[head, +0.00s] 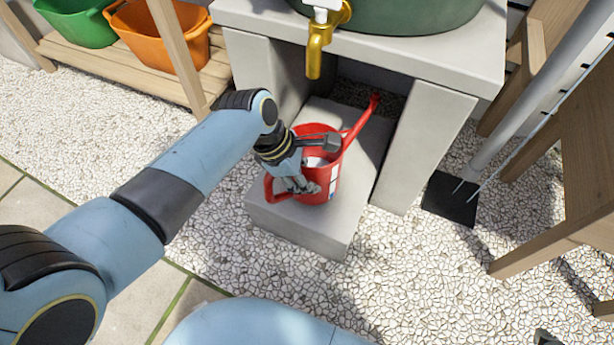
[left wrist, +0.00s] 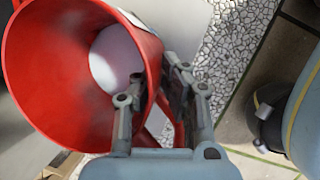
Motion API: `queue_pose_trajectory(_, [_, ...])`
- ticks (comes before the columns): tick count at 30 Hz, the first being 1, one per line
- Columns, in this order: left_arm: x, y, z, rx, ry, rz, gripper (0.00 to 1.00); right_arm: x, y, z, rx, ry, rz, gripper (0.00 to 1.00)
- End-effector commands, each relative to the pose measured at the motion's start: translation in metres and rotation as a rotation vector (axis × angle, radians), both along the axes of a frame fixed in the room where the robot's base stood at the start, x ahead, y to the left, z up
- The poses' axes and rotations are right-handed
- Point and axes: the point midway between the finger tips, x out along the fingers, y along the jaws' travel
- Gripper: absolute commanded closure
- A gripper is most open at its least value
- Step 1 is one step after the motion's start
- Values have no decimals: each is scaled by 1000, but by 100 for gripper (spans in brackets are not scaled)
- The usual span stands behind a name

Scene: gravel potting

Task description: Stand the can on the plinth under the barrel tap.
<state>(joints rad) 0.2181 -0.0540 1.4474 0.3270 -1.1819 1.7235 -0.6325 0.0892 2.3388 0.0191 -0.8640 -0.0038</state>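The red watering can (head: 330,182) stands on the low grey plinth (head: 290,225), its spout pointing up and back to the right. The brass barrel tap (head: 315,55) hangs above and behind the can's body. My left gripper (head: 300,185) is at the can's near left side, by the rim and handle. In the left wrist view the can (left wrist: 40,90) fills the left part, and the left gripper's fingers (left wrist: 155,70) are drawn in on either side of its wall. A small dark piece at the lower right edge may be my right gripper (head: 547,338); its fingers are not discernible.
The green barrel (head: 400,15) rests on a grey stand, whose legs (head: 425,145) flank the plinth. A wooden rack with orange (head: 160,35) and green (head: 75,22) tubs is at the back left. Wooden framing (head: 570,215) is at the right. Pale gravel lies around the plinth.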

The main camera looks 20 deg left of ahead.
Motion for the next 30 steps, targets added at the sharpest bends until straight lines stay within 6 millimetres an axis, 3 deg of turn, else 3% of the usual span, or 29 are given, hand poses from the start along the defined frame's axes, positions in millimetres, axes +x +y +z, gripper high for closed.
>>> queue_pose_trajectory(5, [2, 0, -13, -1, -4, 0, 100, 2, 0, -17, 1, -87, 1, 60])
queue_pose_trajectory(16, [2, 0, -16, 0, -4, 1, 100, 5, 0, -19, 1, -134, 3, 60])
queue_pose_trajectory(23, [0, 0, -17, 1, 1, 0, 71, 4, 0, -19, 1, -133, 3, 60])
queue_pose_trajectory(30, [0, 0, -17, 1, 0, 0, 71, 4, 0, -19, 1, -133, 3, 60])
